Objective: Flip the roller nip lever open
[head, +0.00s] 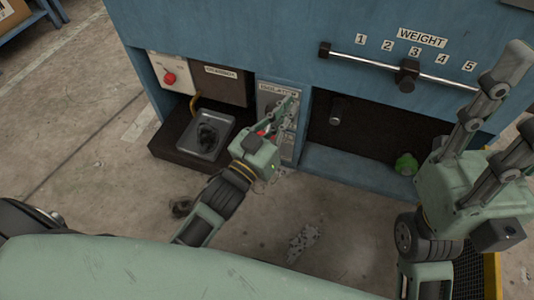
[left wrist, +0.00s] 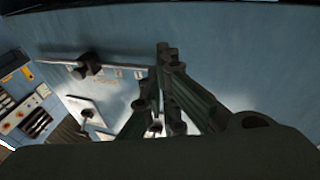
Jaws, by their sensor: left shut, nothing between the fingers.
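A blue machine front (head: 240,35) stands ahead of me. No part is labelled as the roller nip lever. A short dark knob (head: 335,108) juts from the dark recess right of the isolator panel and may be it; I cannot tell for sure. My left gripper (head: 292,104) is shut and empty, in front of the isolator panel (head: 268,101), left of that knob. Its closed fingers hide part of the panel, where a bit of red shows. In the left wrist view the left gripper (left wrist: 163,52) points at the blue front. My right gripper (head: 485,103) is spread open and empty at the right.
A weight bar (head: 345,57) with a black sliding block (head: 407,75) runs under numbers on the machine. A metal tray (head: 225,125) holds dark material. A red button (head: 170,78) sits at left. A green object (head: 406,165) lies at the recess's right. Bare concrete floor is at left.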

